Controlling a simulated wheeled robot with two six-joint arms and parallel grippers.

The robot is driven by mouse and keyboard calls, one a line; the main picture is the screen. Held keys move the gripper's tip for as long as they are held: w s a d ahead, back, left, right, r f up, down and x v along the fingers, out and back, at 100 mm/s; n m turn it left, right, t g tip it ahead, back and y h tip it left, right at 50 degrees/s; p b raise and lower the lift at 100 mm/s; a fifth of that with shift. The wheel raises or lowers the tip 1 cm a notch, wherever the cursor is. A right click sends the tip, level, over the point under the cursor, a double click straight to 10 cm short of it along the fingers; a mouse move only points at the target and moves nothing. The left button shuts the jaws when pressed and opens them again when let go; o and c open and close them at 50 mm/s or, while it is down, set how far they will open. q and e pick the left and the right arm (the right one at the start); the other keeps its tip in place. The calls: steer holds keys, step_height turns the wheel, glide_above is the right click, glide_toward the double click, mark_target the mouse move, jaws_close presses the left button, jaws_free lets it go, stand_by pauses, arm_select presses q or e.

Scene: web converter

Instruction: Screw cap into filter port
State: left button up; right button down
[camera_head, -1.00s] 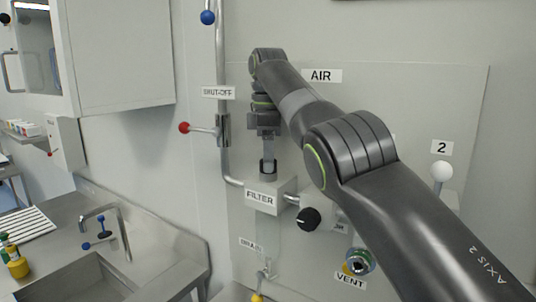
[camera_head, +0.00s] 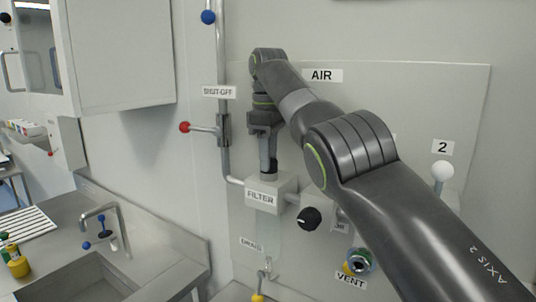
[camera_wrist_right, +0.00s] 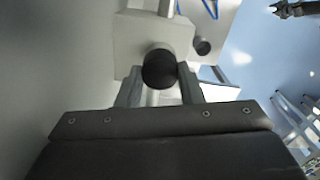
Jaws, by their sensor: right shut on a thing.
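My right gripper (camera_head: 268,168) points down from above and is shut on the black cap (camera_wrist_right: 160,70), which shows round and dark between the two fingers in the right wrist view. In the head view the cap is a dark band at the fingertips, right at the top of the pale filter block (camera_head: 271,187) labelled FILTER. The filter block also shows in the right wrist view (camera_wrist_right: 130,42). The port is hidden under the cap, so I cannot tell how deep the cap sits. A dark gripper-like shape, seemingly my left gripper (camera_wrist_right: 292,8), is small at the right wrist view's top right corner.
A black knob (camera_head: 309,218) is right of the filter block. The shut-off valve with its red ball (camera_head: 184,127) is to the left. The vent fitting (camera_head: 358,262) is below right, and a white ball lever (camera_head: 441,171) stands at the right. A sink counter is lower left.

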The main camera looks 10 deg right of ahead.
steer(key=shift+w+d+f, duration=0.1)
steer(key=shift+d, duration=0.05)
steer(key=m, duration=0.4)
steer(key=shift+m, duration=0.3)
steer(key=shift+m, duration=0.4)
steer(key=c, duration=0.9)
jaws_free()
step_height(320, 180, up, 12)
steer(key=p, duration=1)
